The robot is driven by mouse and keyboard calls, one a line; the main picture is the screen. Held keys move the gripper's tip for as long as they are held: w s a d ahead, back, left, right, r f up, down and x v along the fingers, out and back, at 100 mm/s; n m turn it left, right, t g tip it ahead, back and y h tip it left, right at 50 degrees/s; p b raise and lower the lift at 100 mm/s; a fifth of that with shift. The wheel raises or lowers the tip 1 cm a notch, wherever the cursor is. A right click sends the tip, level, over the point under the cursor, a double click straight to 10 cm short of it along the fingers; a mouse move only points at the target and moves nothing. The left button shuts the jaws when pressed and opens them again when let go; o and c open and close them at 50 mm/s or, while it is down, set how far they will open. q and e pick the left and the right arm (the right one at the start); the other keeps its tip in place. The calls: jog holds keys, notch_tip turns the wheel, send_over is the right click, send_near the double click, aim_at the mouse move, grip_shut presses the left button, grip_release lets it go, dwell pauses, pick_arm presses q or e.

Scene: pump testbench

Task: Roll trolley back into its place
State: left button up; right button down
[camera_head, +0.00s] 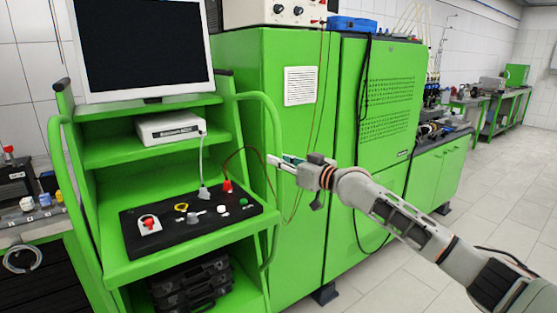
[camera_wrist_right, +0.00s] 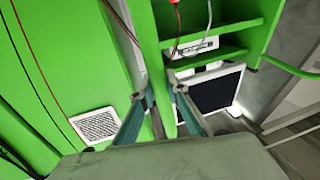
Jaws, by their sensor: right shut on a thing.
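The green trolley (camera_head: 140,265) stands at the left in the head view, close beside the large green cabinet. It carries a monitor (camera_head: 145,45), a white box (camera_head: 170,128) and a black control panel (camera_head: 190,222). My right gripper (camera_head: 276,161) is shut on the trolley's right side handle (camera_head: 275,128), a curved green tube. In the right wrist view, the fingertips (camera_wrist_right: 164,95) lie on both sides of the green handle bar (camera_wrist_right: 152,45). The trolley's wheels are out of view. My left gripper is not in view.
The green cabinet (camera_head: 285,200) with a white vent stands directly right of the trolley. A workbench with small parts (camera_head: 42,212) is close on the left. Thin cables hang between trolley and cabinet. Tiled floor (camera_head: 395,285) is open at the right.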

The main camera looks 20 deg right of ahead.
jog(key=shift+w+d+r, duration=0.1)
jog(key=shift+r, duration=0.35)
jog(key=c, duration=2)
grip_release()
jog(key=shift+w, duration=0.1)
jog(key=shift+o, duration=0.2)
jog(key=shift+w+a+f, duration=0.1)
jog(key=shift+a+f, duration=0.1)
jog(key=shift+f, duration=0.1)
jog(key=shift+d, duration=0.1)
jog(key=shift+s+d+f, duration=0.1)
jog(key=shift+s, duration=0.15)
jog(key=v, duration=1.1)
jog(key=shift+s, duration=0.25)
jog(key=shift+d, duration=0.15)
